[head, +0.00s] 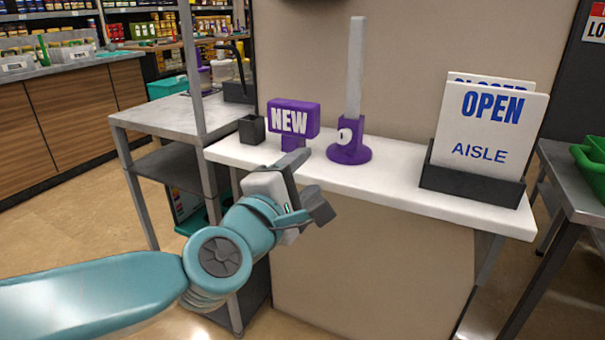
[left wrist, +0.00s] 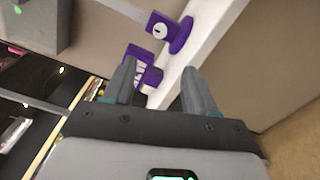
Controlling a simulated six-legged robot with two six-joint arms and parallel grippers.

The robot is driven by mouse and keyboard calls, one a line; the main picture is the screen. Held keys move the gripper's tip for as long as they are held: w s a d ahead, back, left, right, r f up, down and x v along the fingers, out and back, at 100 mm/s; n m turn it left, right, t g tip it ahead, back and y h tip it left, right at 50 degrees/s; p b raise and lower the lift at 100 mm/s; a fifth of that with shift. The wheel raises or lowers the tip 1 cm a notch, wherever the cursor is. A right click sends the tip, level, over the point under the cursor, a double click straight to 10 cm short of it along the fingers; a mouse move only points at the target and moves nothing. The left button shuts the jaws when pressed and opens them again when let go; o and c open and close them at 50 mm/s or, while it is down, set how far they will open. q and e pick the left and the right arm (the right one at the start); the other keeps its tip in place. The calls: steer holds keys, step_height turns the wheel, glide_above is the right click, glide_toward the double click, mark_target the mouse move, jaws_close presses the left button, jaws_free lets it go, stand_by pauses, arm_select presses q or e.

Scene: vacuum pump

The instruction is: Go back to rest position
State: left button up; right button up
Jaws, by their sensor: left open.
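My left gripper (head: 308,184) is open in front of the white counter's front edge, with nothing seen between its fingers. It also shows in the left wrist view (left wrist: 158,68), its two fingers spread apart. The purple device with a round base and a tall white post (head: 349,143) stands upright on the counter, beyond and to the right of the gripper. A purple block reading NEW (head: 293,118) stands on the counter beyond the fingers; its lower part is partly hidden by the upper finger. My right gripper is not in view.
The white counter (head: 400,190) carries a dark holder (head: 470,187) with OPEN and CLOSED signs at right and a small dark cup (head: 251,130) at left. A grey metal shelf (head: 165,112) stands left. A green bin (head: 592,165) sits on a metal table at far right.

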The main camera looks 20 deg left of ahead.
arm_select(q)
steer(key=shift+a, duration=0.15)
steer(key=w+f+g, duration=0.2)
steer(key=w+f, duration=0.1)
steer(key=f, duration=0.7)
steer(key=w+f+g, duration=0.3)
steer(key=f, duration=0.7)
steer(key=s+f+m+g, duration=0.2)
steer(key=f, duration=0.8)
steer(key=s+f+m+g, duration=0.2)
steer(key=s+f+g, duration=0.1)
steer(key=f, duration=0.7)
steer(key=s+d+f+m+g+h, duration=0.1)
steer(key=s+d+f+m+g, duration=0.25)
steer(key=s+f, duration=0.55)
steer(key=s+d+f+m+g+h, duration=0.1)
steer(key=s+d+f+m+g, duration=0.15)
steer(key=s+f+m, duration=0.45)
steer(key=s+d+f+m+g+h, duration=0.1)
steer(key=s+d+f+m+g, duration=0.1)
steer(key=s+m, duration=0.3)
step_height(320, 180, up, 28)
steer(key=p, duration=2.7)
steer(key=shift+s+f+n, duration=0.2)
steer(key=shift+s+n, duration=0.1)
steer(key=shift+n, duration=0.05)
